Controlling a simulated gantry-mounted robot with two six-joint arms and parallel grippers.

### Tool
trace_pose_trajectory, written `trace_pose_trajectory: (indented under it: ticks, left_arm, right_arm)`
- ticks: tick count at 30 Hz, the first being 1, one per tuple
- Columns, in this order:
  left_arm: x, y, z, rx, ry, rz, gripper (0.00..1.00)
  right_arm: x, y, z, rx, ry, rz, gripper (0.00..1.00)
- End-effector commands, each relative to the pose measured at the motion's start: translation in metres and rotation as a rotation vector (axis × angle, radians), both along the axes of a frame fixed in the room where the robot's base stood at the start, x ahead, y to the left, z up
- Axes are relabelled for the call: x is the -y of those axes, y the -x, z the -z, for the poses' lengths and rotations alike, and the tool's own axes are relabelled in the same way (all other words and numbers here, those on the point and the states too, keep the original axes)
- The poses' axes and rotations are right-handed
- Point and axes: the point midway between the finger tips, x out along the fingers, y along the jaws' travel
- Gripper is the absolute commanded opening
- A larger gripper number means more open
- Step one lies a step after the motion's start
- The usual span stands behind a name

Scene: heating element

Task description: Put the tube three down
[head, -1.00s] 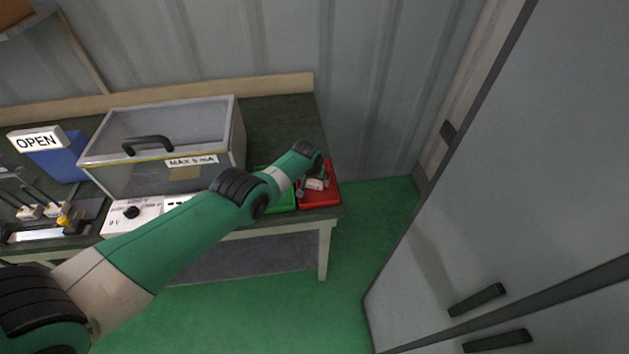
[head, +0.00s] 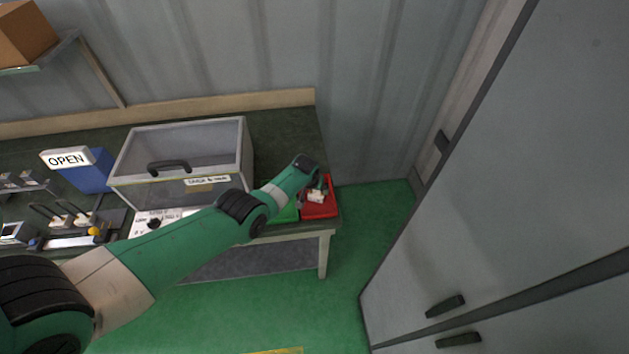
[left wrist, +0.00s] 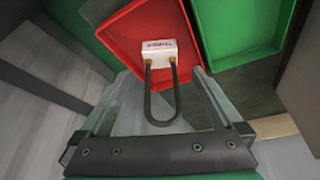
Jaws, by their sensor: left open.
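The tube (left wrist: 163,100) is a dark U-shaped rod with brass-coloured ends in a white block (left wrist: 158,47) with small dark lettering. In the left wrist view the block is over the red tray (left wrist: 115,35), and the loop reaches across the tray's near rim. I cannot tell whether the block touches the tray floor. My left gripper (left wrist: 153,85) is open, its fingers apart on either side of the loop, not closed on it. In the head view the left gripper (head: 318,190) is over the red tray (head: 322,210), with the white block (head: 316,196) beside it. My right gripper is out of view.
A green tray (head: 287,214) sits left of the red one. A grey cabinet (head: 500,200) is at the right.

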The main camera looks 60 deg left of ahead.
Motion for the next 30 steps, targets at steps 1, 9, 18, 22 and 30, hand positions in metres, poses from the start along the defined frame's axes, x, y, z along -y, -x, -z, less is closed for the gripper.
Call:
trace_pose_trajectory:
  ticks: [1,9,18,22,30]
  left_arm:
    - [0.003,0.002,-0.019,-0.001,0.001,0.0,1.0]
    - [0.011,0.009,-0.037,-0.001,0.001,0.0,1.0]
    - [0.011,0.01,-0.036,0.0,0.0,0.0,1.0]
    - [0.011,0.01,-0.036,0.0,0.0,0.0,1.0]
    - [0.008,-0.078,-0.14,0.258,-0.152,0.095,1.0]
  right_arm:
    - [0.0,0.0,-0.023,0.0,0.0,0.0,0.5]
    - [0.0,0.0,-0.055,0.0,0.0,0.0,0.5]
    - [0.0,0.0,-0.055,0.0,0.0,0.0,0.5]
    - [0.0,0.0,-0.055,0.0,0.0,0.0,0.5]
    - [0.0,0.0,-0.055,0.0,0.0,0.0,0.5]
